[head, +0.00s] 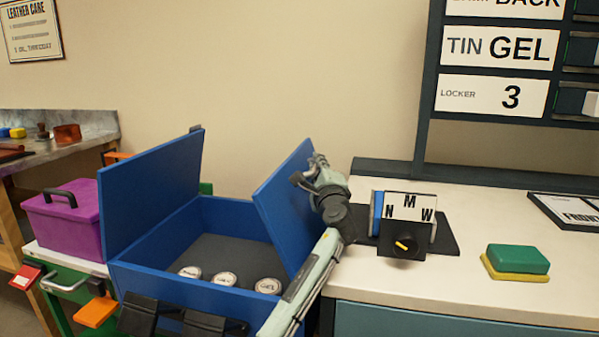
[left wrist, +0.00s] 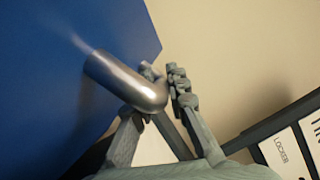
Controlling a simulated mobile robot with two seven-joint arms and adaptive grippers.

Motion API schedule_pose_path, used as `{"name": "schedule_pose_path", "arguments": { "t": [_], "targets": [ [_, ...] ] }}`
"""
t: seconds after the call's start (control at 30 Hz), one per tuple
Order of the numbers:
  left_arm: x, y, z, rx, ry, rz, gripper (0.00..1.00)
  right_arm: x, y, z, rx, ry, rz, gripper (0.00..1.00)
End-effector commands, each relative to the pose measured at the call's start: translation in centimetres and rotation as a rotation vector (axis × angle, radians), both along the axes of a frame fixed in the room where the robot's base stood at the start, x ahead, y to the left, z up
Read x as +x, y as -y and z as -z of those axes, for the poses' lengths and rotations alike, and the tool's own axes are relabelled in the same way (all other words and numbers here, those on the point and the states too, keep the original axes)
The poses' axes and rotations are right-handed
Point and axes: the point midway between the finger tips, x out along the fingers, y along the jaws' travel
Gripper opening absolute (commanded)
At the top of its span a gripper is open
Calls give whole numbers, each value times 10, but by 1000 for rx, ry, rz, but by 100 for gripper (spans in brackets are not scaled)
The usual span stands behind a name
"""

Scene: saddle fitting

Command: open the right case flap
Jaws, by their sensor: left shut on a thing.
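The blue case (head: 119,278) stands left of the white counter in the head view, with both flaps raised. Its right flap (head: 281,200) is tilted up along the right side, and its left flap (head: 150,193) stands up on the left. My left gripper (head: 312,176) is at the outer upper edge of the right flap. In the left wrist view, my left gripper (left wrist: 165,82) is shut on a silver bar handle (left wrist: 125,82) on the blue right flap (left wrist: 60,70). The handle is hidden in the head view. My right gripper is not in view.
Several round tins (head: 223,278) lie inside the case. A purple box (head: 65,222) stands to its left. On the white counter (head: 400,275) are a dial stand with letter cards (head: 409,207) and a green-and-yellow block (head: 517,259). A dark shelf post (head: 428,120) rises behind.

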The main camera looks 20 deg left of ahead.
Motion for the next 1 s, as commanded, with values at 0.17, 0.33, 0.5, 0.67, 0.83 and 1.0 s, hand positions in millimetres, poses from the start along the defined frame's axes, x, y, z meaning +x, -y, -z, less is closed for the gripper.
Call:
{"name": "schedule_pose_path", "arguments": {
  "t": [0.17, 0.33, 0.5, 0.67, 0.83, 1.0],
  "targets": [
    [2, 23, -5, -2, 7, 8, 0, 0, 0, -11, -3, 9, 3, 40],
    [2, 33, -4, -2, 5, 7, 0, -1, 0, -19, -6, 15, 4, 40],
    [2, 38, -5, -3, 6, 7, 0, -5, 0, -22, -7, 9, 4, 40],
    [3, 39, -4, -4, 6, 9, 0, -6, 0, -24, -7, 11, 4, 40],
    [3, 39, -4, -4, 5, 8, 0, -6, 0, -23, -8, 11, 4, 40],
    [2, 38, -3, -4, 4, 8, 24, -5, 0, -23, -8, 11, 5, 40]
  ]
}}
